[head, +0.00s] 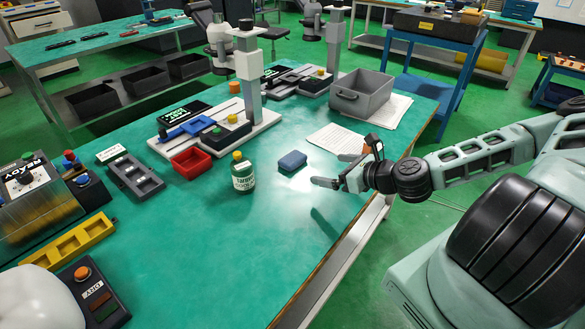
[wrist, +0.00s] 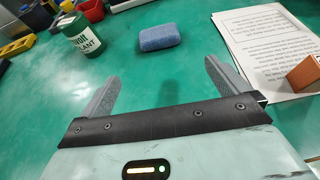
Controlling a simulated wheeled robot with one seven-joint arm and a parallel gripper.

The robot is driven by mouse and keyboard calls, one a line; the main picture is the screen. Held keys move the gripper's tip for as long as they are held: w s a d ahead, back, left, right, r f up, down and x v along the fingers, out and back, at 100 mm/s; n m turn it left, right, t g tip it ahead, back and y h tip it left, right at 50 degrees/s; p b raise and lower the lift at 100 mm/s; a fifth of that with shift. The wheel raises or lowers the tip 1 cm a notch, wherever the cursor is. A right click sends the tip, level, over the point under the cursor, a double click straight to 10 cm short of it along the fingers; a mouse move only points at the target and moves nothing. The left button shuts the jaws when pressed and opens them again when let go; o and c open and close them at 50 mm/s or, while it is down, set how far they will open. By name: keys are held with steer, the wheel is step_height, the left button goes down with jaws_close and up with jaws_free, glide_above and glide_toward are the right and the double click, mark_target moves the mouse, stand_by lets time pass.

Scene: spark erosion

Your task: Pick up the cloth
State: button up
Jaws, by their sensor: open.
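The cloth (head: 292,162) is a small blue folded pad lying on the green tabletop (head: 235,270), right of a green bottle. It also shows in the wrist view (wrist: 160,37), ahead of my fingers and roughly between their lines. My gripper (head: 340,170) is to the right of the cloth in the head view, over the table's right side. In the wrist view my gripper (wrist: 162,82) has its two grey fingers wide apart with nothing between them. The cloth is apart from both fingers.
A green bottle (head: 243,175) with a yellow cap stands just left of the cloth. A red tray (head: 191,161) and a device stand are behind it. Printed paper (wrist: 262,45) and an orange-brown block (wrist: 305,74) lie to the right. The front tabletop is clear.

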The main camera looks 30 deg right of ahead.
glide_toward(300, 162)
steer(key=x, duration=0.3)
steer(key=shift+w+f+p, duration=0.2)
steer(key=shift+f+p, duration=0.1)
steer(key=shift+f, duration=0.1)
steer(key=x, duration=0.2)
steer(key=p+x, duration=0.1)
steer(key=x, duration=0.1)
steer(key=shift+w+a+r, duration=0.15)
steer(key=shift+r, duration=0.15)
steer(key=shift+w+a+f, duration=0.1)
steer(key=shift+w+f, duration=0.2)
steer(key=shift+w, duration=0.2)
steer(key=c, duration=1)
